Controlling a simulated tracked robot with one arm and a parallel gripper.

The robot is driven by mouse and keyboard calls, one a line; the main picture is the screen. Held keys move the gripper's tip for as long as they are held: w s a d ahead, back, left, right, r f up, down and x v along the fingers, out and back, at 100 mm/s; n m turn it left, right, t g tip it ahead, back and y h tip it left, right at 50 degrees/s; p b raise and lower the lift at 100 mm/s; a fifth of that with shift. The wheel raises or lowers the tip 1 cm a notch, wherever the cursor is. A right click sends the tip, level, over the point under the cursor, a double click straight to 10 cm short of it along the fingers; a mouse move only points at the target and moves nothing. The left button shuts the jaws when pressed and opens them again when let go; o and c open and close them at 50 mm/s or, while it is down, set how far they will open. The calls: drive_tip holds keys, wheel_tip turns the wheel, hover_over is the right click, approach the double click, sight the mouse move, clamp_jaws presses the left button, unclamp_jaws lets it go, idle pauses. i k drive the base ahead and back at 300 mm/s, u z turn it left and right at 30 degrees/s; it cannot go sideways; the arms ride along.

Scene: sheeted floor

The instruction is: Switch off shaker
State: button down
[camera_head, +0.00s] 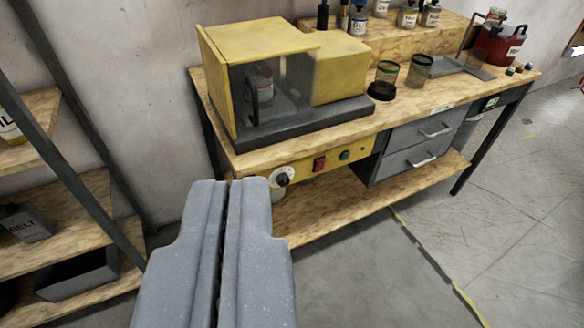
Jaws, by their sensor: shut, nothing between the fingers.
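The shaker (330,60) is a yellow housing on a dark base, standing on the left end of a wooden workbench. Below the bench top is a yellow control panel (333,158) with a white dial (282,177), a red switch (319,164) and a green button (345,155). My gripper (233,185) is shut and empty.
The workbench (440,97) carries two cups, several bottles on a raised shelf and a red pot (499,44). Grey drawers (421,150) hang right of the panel. A shelf rack (62,200) stands at the left. The floor (350,270) in front is clear.

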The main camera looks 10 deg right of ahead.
sight(319, 165)
drive_tip(key=u, duration=0.2)
drive_tip(key=i, duration=0.9)
drive_tip(key=z, duration=0.2)
